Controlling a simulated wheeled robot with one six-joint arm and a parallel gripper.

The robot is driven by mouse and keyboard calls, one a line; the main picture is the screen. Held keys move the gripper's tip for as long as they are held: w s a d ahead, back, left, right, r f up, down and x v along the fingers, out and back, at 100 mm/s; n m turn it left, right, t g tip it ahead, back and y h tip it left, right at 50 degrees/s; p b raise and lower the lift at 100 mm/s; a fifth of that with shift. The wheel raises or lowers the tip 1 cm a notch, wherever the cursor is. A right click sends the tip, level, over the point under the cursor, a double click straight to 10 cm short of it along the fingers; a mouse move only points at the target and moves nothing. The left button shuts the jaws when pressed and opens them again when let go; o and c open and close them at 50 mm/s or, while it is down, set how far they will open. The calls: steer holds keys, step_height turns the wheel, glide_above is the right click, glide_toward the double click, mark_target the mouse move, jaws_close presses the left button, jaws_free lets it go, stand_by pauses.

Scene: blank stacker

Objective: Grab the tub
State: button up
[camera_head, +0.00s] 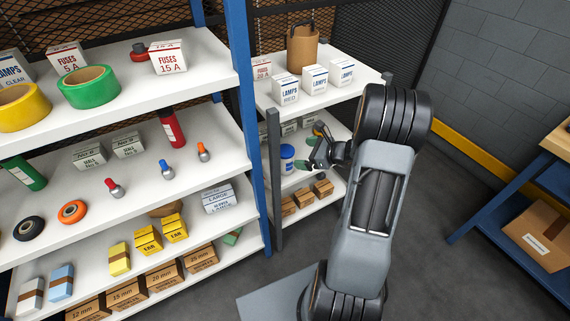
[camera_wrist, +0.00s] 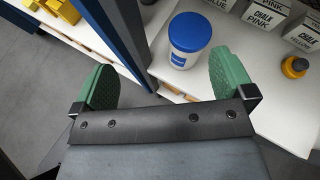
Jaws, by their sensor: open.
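The tub (camera_wrist: 188,42) is a white cylinder with a blue lid and a blue label. It stands upright on a white shelf. In the head view the tub (camera_head: 287,158) is on the middle shelf of the far rack, just left of my gripper (camera_head: 312,157). In the wrist view my gripper (camera_wrist: 163,88) has its two green fingers spread wide with nothing between them. The tub is beyond the fingertips, nearer the right finger, and appears apart from both.
A blue rack post (camera_wrist: 112,40) stands left of the tub. Chalk boxes (camera_wrist: 265,15) and a small yellow-orange bottle (camera_wrist: 294,66) are to the right on the same shelf. Cardboard boxes (camera_head: 305,198) sit on the shelf below. Lamp boxes (camera_head: 286,88) are on the shelf above.

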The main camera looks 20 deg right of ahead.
mark_target(286, 150)
steer(key=w+f+m, duration=0.1)
steer(key=w+f, duration=0.1)
steer(key=w+f+m+t+h, duration=0.1)
steer(key=w+f, duration=0.1)
steer(key=w+f+m, duration=0.1)
steer(key=w+f, duration=0.1)
steer(key=w, duration=0.1)
steer(key=shift+d+t, duration=0.15)
steer(key=shift+t, duration=0.25)
steer(key=shift+x, duration=2.9)
steer(key=shift+s, duration=0.1)
steer(key=c, duration=1.3)
steer(key=shift+r, duration=0.1)
